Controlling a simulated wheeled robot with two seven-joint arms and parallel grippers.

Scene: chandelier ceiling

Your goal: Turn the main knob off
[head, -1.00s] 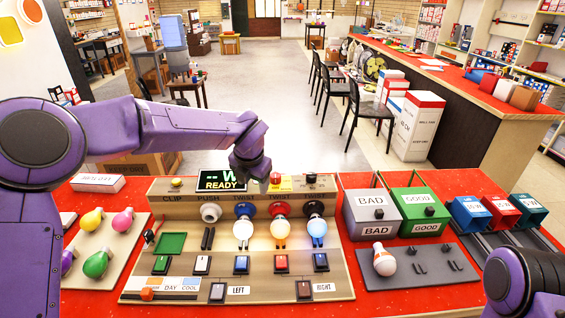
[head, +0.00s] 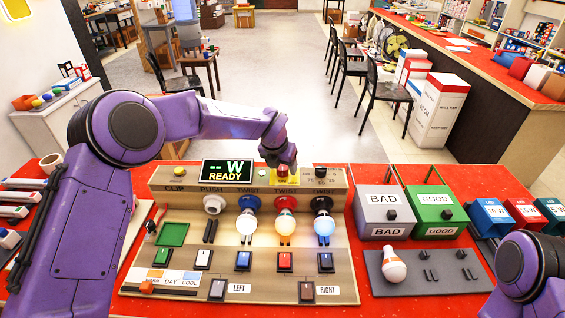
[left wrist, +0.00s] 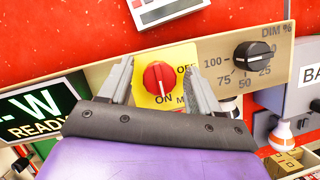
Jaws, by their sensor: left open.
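The main knob (left wrist: 159,77) is red and sits on a yellow plate (left wrist: 178,57) marked ON and OFF. In the left wrist view its white pointer line points down toward ON. In the head view the knob (head: 282,172) is partly covered by my left gripper (head: 279,164). In the left wrist view my left gripper (left wrist: 160,68) is open, with one finger on each side of the knob and a gap to it. I cannot tell how far the fingertips are above the plate. My right gripper is out of view.
A black dimmer knob (left wrist: 254,55) is right of the plate. The display (head: 227,171) reading READY stands to the left. Three lit bulbs (head: 285,226) hang below on the wooden panel (head: 180,262). Grey BAD and green GOOD bins (head: 436,212) stand to the right.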

